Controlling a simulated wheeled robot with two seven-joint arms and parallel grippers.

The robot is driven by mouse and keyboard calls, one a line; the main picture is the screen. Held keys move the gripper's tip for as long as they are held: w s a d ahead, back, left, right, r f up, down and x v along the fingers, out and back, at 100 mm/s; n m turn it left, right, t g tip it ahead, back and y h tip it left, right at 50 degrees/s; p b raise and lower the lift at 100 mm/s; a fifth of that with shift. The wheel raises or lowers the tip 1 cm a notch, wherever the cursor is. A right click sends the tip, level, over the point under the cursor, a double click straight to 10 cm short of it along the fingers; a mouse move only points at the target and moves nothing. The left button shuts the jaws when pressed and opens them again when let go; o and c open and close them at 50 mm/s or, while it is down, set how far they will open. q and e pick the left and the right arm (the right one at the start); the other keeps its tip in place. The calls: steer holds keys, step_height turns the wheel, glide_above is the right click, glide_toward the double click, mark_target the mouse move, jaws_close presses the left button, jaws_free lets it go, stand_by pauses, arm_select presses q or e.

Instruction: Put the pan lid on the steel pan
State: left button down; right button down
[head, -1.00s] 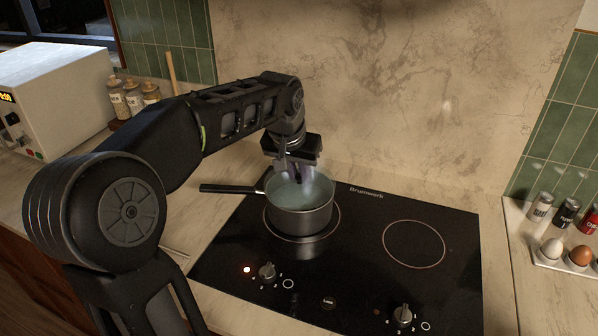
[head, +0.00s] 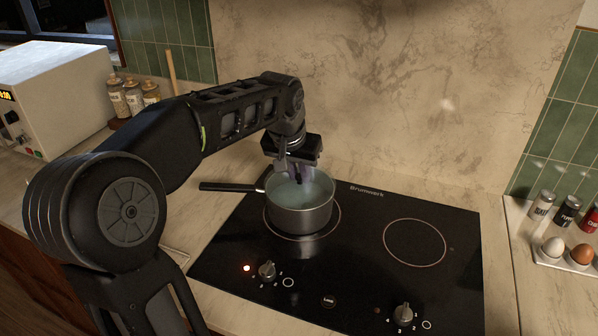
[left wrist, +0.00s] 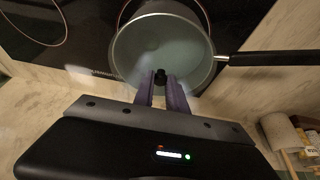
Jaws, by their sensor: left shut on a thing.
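The steel pan (head: 303,218) stands on the left cooking zone, its black handle pointing left. The pan lid (head: 315,187), a pale see-through disc, lies over the pan's mouth; I cannot tell whether it touches the rim all round. My left gripper (head: 298,176) is above the pan, pointing down, shut on the lid's dark knob. In the left wrist view the knob shows between the purple fingers (left wrist: 161,82), with the lid (left wrist: 150,48) spread beneath. My right gripper is not in view.
The black hob (head: 345,270) has a free right cooking zone (head: 414,243) and front knobs. A red light glows by the left knob. Spice jars (head: 133,95) and a white microwave (head: 50,95) stand at the left; eggs (head: 567,252) and small shakers at the right.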

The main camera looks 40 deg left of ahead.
arm_select(q)
steer(key=shift+f, duration=0.15)
stand_by(0.4)
stand_by(0.4)
steer(key=c, duration=0.8)
jaws_free()
steer(key=shift+r+p, duration=2.55)
steer(key=shift+r, duration=1)
